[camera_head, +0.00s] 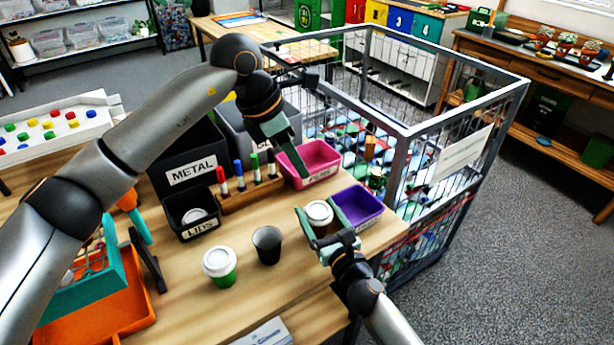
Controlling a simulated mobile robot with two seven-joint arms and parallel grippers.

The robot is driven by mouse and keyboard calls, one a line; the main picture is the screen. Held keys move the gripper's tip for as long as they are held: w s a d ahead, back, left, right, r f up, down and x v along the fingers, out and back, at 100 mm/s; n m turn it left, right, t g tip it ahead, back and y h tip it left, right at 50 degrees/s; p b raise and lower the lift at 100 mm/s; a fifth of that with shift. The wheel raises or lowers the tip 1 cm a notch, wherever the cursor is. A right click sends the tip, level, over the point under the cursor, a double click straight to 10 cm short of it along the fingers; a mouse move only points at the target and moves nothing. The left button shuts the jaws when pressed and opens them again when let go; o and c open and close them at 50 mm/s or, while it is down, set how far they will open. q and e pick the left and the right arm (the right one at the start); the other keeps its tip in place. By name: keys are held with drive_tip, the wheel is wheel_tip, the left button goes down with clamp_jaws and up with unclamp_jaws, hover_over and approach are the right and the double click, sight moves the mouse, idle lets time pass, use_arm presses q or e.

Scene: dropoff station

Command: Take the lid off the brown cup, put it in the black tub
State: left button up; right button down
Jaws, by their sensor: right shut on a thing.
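The brown cup (320,228) stands at the front right of the wooden table with a white lid (319,211) on top. My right gripper (317,222) is shut around this cup from the front, and hides part of its side. The black tub (195,228), labelled LIDS, stands left of the middle and has a white lid lying in it. My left gripper (304,176) is higher up, over the pink tub, apart from the cup. Its finger opening does not show clearly.
A white-lidded green cup (222,278) and an open dark cup (267,246) stand in front. A purple tub (357,205), pink tub (310,157), pen rack (250,193) and METAL bin (192,160) lie behind. A wire cage (400,130) borders the table's right side.

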use_arm(q)
drive_tip(key=shift+v, duration=1)
use_arm(e)
unclamp_jaws()
